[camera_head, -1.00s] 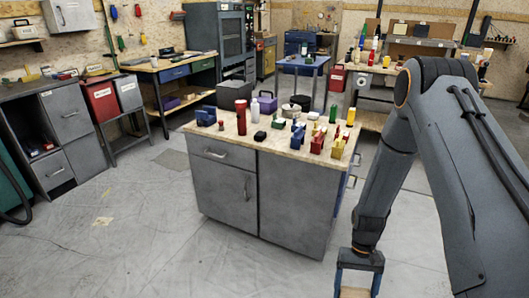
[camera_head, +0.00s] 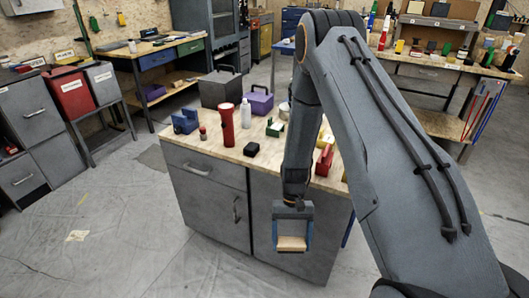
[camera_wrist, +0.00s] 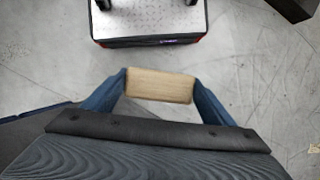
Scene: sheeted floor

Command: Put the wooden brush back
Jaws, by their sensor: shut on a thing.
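The wooden brush (camera_head: 291,243) is a pale wood block held between the two blue fingers of my gripper (camera_head: 292,240). In the head view my gripper hangs in front of the grey cabinet's front, below its top. The wrist view shows the wooden block (camera_wrist: 160,86) spanning the gap between the fingers, touching both. The floor shows beyond it. Bristles are not visible in either view.
The grey cabinet's wooden top (camera_head: 225,157) holds a red flashlight (camera_head: 227,125), a white bottle (camera_head: 246,113), a dark toolbox (camera_head: 221,90), a purple box (camera_head: 258,102) and several small items. Benches line the back. Open floor (camera_head: 110,240) lies left.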

